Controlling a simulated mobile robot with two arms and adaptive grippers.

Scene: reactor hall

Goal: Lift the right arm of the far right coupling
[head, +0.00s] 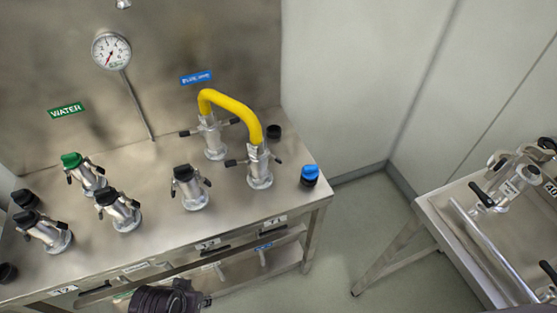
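On the steel bench, the coupling farthest right (259,172) stands upright, with one end of a yellow hose (237,106) on top. Its left black arm (237,162) sticks out sideways; its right arm (277,159) shows only as a small dark tip. The hose's other end sits on a second coupling (213,142) behind and to the left. A black part of what looks like my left gripper (166,299) shows at the bottom edge, in front of the bench and well away from the coupling. Its fingertips are not clear. My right gripper is out of view.
A blue cap (310,174) and a black cap (273,132) stand near the right coupling. Several capped couplings, one green-topped (75,162), fill the bench's left. A steel cart (450,235) with more fittings stands at right, with open floor (350,200) between.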

